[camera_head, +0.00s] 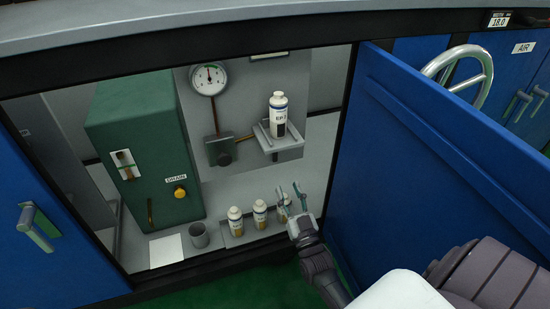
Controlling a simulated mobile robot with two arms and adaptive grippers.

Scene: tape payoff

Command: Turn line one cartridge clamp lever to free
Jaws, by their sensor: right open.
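My right gripper (289,188) is open, its two fingers pointing up inside the open cabinet. It is in front of the rightmost of three small white bottles (283,205) and partly covers it; I cannot tell if they touch. I cannot pick out a lever marked as the line one cartridge clamp. A green box (145,140) in the cabinet has a small brass-coloured lever (150,212) low on its front and a yellow knob (180,192) under a DRAIN label. My left gripper is not in view.
A white bottle (278,112) stands on a wall shelf (284,143), right of a gauge (209,78) and a grey valve block (221,151). A grey cup (199,236) stands on the cabinet floor. The open blue door (430,160) bounds the right side, beside my arm.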

